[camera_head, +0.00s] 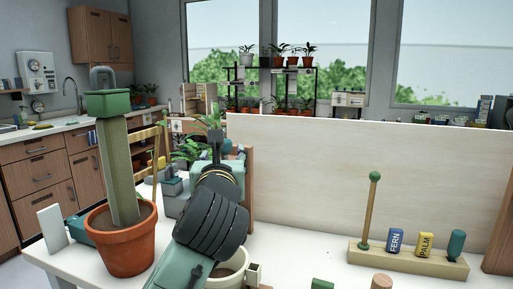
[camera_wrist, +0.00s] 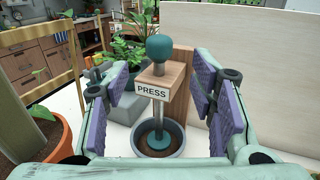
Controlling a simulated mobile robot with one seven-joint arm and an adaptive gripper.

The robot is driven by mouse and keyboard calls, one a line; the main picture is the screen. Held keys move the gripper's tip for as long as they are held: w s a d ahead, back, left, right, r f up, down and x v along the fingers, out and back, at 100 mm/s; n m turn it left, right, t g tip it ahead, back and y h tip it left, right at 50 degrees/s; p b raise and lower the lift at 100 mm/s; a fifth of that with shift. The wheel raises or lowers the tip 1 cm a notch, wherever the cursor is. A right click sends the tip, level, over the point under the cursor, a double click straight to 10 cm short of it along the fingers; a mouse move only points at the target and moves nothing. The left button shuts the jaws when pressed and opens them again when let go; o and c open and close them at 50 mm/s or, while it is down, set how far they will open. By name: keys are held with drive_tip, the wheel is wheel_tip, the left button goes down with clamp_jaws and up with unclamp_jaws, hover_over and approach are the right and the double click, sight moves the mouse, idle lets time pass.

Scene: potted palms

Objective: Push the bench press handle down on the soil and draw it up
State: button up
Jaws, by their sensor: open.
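The bench press shows in the wrist view. It has a teal knob handle (camera_wrist: 160,47) on a rod, a wooden block with a PRESS label (camera_wrist: 153,91) and a teal disc (camera_wrist: 159,141) at the rod's foot. The disc is low inside a grey pot (camera_wrist: 177,153) of dark soil; whether it touches the soil I cannot tell. My gripper (camera_wrist: 161,88) is open, its purple pads left and right of the press and apart from it. The knob lies farther away, between the fingers in the picture. In the head view my arm hides most of the press.
A tall palm trunk in a terracotta pot (camera_head: 121,245) stands on the left. A pale board (camera_head: 340,165) rises behind the press. A cream pot (camera_head: 236,263) is close by my arm. A wooden rack (camera_head: 410,262) with FERN and PALM tags stands right; white table lies between.

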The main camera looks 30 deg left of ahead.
drive_tip(key=p+x, duration=0.2)
drive_tip(key=x, duration=0.8)
drive_tip(key=shift+w+a+p, duration=0.2)
drive_tip(key=shift+a+p, duration=0.05)
drive_tip(key=shift+p, duration=0.05)
drive_tip(key=shift+c, duration=0.3)
clamp_jaws()
drive_tip(key=shift+f, duration=0.15)
